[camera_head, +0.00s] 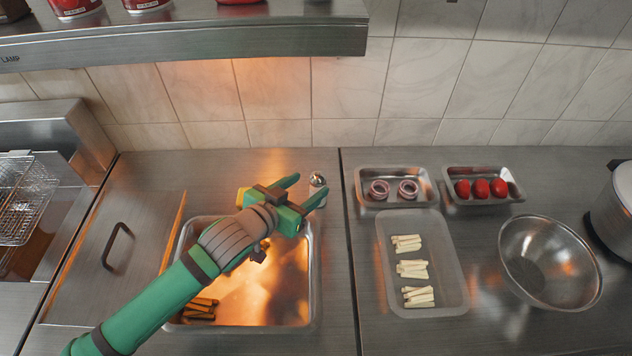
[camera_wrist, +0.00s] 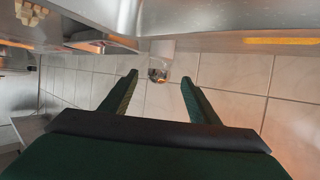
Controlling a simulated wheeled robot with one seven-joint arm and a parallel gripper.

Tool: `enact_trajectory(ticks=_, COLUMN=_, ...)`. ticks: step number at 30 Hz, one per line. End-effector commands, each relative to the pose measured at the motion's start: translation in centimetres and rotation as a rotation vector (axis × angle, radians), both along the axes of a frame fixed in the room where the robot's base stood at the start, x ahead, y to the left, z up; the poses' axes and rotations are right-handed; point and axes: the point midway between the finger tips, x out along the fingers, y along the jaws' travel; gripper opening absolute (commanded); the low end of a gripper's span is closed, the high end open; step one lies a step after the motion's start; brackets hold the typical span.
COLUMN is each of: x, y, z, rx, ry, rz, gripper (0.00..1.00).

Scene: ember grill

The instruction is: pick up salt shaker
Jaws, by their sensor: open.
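The salt shaker (camera_head: 318,181) is small, with a rounded metal top, and stands on the steel counter behind the back right corner of the warm-lit tray. My gripper (camera_head: 308,187) is open, with its green fingers at the shaker; one finger hides the shaker's lower part in the head view. In the wrist view the shaker (camera_wrist: 159,70) appears in the gap between the two fingertips (camera_wrist: 160,78), with space on both sides.
A steel tray (camera_head: 316,275) with dark yellow sticks lies under my arm. To the right are trays of onion rings (camera_head: 361,190), tomatoes (camera_head: 483,205) and pale sticks (camera_head: 386,280), plus a metal bowl (camera_head: 550,262). A shelf (camera_head: 200,38) overhangs the back left; a tiled wall stands behind.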

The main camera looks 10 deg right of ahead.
Motion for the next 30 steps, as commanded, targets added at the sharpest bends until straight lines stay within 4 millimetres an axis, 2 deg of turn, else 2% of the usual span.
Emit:
enact_trajectory(ticks=6, x=2.1, y=-2.1, z=-1.3, rx=0.0, ry=0.0, rz=0.0, gripper=0.55)
enact_trajectory(ticks=14, x=3.2, y=-3.2, z=-2.0, rx=0.0, ry=0.0, rz=0.002, gripper=0.55)
enact_trajectory(ticks=21, x=5.1, y=-5.6, z=-3.5, rx=-0.001, ry=0.001, rz=-0.002, gripper=0.55)
enact_trajectory(ticks=30, x=6.1, y=-6.4, z=-4.0, rx=0.0, ry=0.0, rz=0.0, gripper=0.55)
